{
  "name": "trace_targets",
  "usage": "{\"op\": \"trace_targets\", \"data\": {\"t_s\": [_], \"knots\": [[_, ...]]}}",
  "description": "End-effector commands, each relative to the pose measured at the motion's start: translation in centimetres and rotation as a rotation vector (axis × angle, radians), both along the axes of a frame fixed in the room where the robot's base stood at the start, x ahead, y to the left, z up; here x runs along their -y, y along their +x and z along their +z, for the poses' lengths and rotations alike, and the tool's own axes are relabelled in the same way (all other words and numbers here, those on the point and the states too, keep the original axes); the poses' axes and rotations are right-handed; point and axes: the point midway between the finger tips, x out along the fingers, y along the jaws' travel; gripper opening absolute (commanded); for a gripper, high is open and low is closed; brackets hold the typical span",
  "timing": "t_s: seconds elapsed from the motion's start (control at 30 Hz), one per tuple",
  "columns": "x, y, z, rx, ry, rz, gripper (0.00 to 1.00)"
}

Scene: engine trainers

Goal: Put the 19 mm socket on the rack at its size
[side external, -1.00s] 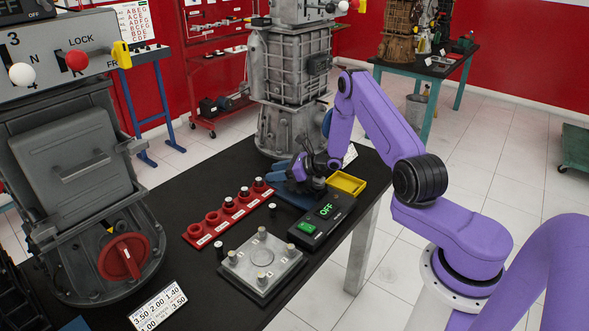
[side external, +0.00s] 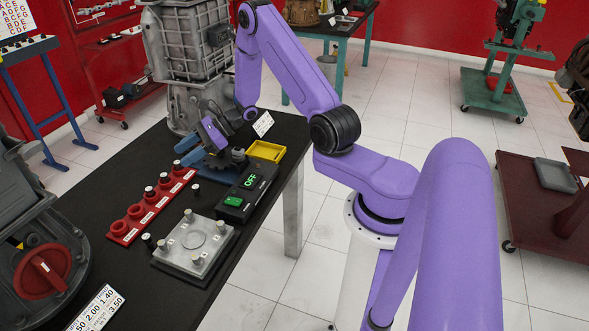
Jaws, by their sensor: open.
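The red socket rack (side external: 128,230) lies on the black bench, left of centre, with white labels along its front. Several dark sockets with pale tops stand at its far places; its nearer places look empty. A loose dark socket (side external: 148,242) stands between the rack's near end and the metal plate. Another small dark piece (side external: 196,189) stands right of the rack. Size marks are too small to read, so I cannot tell which socket is 19 mm. My gripper (side external: 222,158) is open, low over the bench's far part, beyond the rack; its fingertips are hard to make out.
A metal plate with upright posts (side external: 193,244) and a black box with a green OFF display (side external: 248,190) stand right of the rack. A yellow tray (side external: 266,151) and blue items (side external: 188,144) lie near my gripper. A grey machine housing (side external: 190,60) stands behind.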

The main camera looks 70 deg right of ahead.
Motion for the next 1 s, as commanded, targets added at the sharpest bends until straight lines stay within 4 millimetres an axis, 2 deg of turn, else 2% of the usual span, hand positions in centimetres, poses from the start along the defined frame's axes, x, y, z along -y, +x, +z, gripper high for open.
{"op": "trace_targets", "data": {"t_s": [0.03, 0.2, 0.33, 0.5, 0.73, 1.0], "knots": [[-2.4, -0.6, 1.2, 0.02, -0.031, 0.111, 0.5], [-9.0, -4.5, 3.9, 0.079, -0.133, 0.469, 0.5], [-12.9, -8.5, 5.5, 0.137, -0.216, 0.739, 0.5], [-16.2, -14.4, 7.3, 0.23, -0.326, 1.084, 0.5], [-17.6, -22.4, 9.0, 0.394, -0.487, 1.529, 0.5], [-16.1, -30.0, 10.4, 0.658, -0.687, 2.011, 0.5]]}}
